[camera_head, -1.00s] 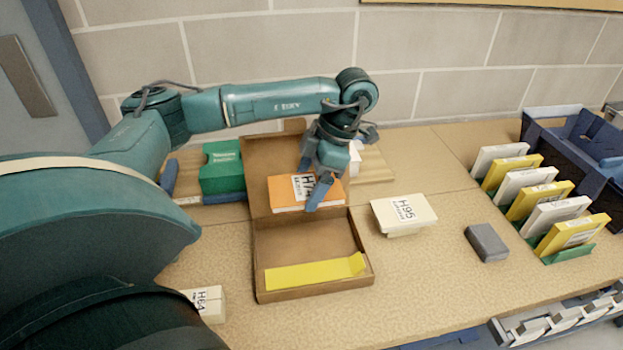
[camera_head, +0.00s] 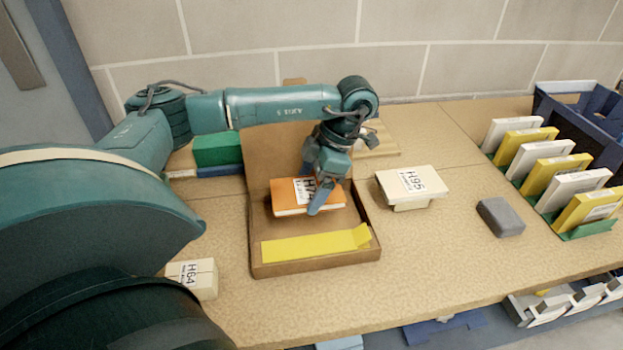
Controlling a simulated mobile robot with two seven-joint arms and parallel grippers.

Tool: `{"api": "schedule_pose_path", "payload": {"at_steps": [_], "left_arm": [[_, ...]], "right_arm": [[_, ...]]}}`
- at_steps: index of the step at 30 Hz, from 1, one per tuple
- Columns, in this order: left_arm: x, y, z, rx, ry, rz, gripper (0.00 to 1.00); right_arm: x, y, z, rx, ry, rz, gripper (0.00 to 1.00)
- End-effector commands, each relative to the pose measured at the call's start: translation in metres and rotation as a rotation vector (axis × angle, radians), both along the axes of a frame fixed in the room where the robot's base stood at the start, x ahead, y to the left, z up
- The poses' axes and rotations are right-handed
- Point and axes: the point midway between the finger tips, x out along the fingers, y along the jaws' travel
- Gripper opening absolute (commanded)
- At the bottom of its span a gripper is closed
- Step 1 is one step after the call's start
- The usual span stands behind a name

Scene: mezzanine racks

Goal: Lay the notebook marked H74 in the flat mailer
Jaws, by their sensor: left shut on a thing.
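The orange notebook (camera_head: 286,198) has a white label of which "H7" shows; my left gripper's finger hides the rest. My left gripper (camera_head: 318,200) is shut on the notebook and holds it roughly flat. The flat mailer (camera_head: 303,264) is an open brown carton, its lid standing up behind. A yellow strip lies along its front inside. The notebook is over the rear part of the mailer's tray. I cannot tell whether it touches the mailer's floor. My right gripper is not in view.
A cream block marked H95 (camera_head: 411,182) stands right of the mailer, with a grey block (camera_head: 500,217) beyond. A block marked H64 (camera_head: 190,278) is front left. A green box (camera_head: 217,148) stands behind left. White and yellow books (camera_head: 550,170) stand in a row at right.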

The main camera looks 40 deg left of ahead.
Motion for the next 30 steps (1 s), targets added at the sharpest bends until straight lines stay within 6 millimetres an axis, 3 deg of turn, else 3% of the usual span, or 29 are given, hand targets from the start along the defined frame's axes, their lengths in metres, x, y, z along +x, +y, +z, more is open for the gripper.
{"api": "schedule_pose_path", "payload": {"at_steps": [9, 15, 30], "left_arm": [[0.000, 0.000, -0.036, -0.001, 0.001, -0.001, 0.55], [0.000, 0.000, -0.051, 0.000, 0.000, -0.001, 0.55], [0.000, 0.000, -0.058, -0.001, -0.001, -0.001, 0.55]], "right_arm": [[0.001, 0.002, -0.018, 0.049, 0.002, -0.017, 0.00], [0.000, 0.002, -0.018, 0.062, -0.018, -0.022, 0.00], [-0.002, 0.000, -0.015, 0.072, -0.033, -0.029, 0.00]]}}
